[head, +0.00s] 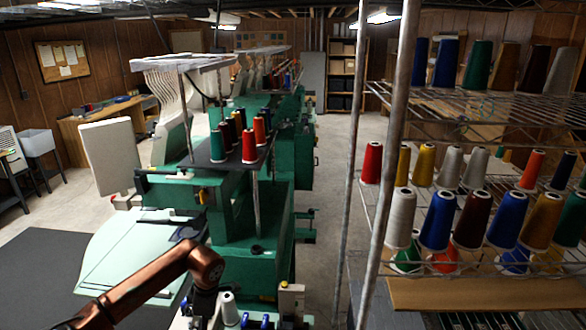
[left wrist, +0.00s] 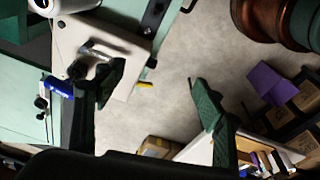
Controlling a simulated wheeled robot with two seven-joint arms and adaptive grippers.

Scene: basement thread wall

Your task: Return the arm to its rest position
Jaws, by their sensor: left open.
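My left arm, copper-coloured, comes in from the lower left of the head view and bends downward at a dark joint near the lower middle. Its gripper is not clearly visible there. In the left wrist view my left gripper (left wrist: 150,80) is open, with its two dark fingers spread wide. My right gripper is not in view.
Green embroidery machines (head: 225,195) with a rack of thread cones stand close by the arm. A white cone (head: 229,308) stands near its bend. A wire shelf (head: 480,115) with many cones and its metal post (head: 392,130) are at right. Clear floor (head: 335,170) lies between.

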